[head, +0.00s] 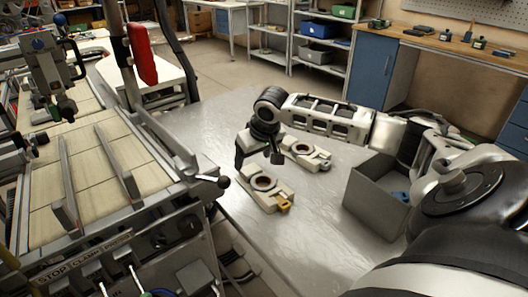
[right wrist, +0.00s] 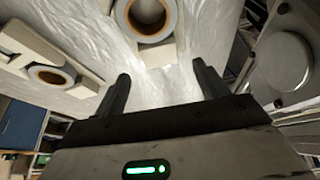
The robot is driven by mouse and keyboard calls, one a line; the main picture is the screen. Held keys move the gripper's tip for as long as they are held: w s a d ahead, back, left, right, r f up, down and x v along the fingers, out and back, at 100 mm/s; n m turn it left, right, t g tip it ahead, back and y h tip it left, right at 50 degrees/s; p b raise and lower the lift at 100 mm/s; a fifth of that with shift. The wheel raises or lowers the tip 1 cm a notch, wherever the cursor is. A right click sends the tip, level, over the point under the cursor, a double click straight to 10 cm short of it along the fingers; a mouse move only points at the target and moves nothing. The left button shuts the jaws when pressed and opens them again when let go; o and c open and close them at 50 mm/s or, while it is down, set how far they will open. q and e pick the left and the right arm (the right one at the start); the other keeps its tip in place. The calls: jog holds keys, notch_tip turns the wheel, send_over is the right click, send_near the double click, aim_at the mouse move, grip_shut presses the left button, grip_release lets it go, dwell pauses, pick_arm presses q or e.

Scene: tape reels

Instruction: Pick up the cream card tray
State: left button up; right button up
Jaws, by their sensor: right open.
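Two flat cream trays lie on the grey metal table, each with a ring-shaped reel in it. The nearer cream tray (head: 279,188) has a yellow piece at its front right corner. The farther, paler tray (head: 305,152) has a grey piece at its right end. My right gripper (head: 258,162) is open and empty, fingers pointing down above the nearer tray and partly hiding its back edge. In the right wrist view the open fingers (right wrist: 162,85) have bare table between them; one tray (right wrist: 176,50) shows at the top and another (right wrist: 40,45) at the left. My left gripper is not in view.
A grey open box (head: 372,200) with a blue item inside stands right of the trays. A machine with rails and a black-knobbed lever (head: 223,182) borders the table on the left. The table (head: 225,125) is clear behind the trays. Shelves and a workbench stand farther back.

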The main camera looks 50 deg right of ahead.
aim_at(249, 168)
jog(key=x, duration=0.4)
jog(key=shift+w+f, duration=0.15)
jog(key=shift+f, duration=0.15)
jog(key=c, duration=1.2)
jog(key=shift+r, duration=0.1)
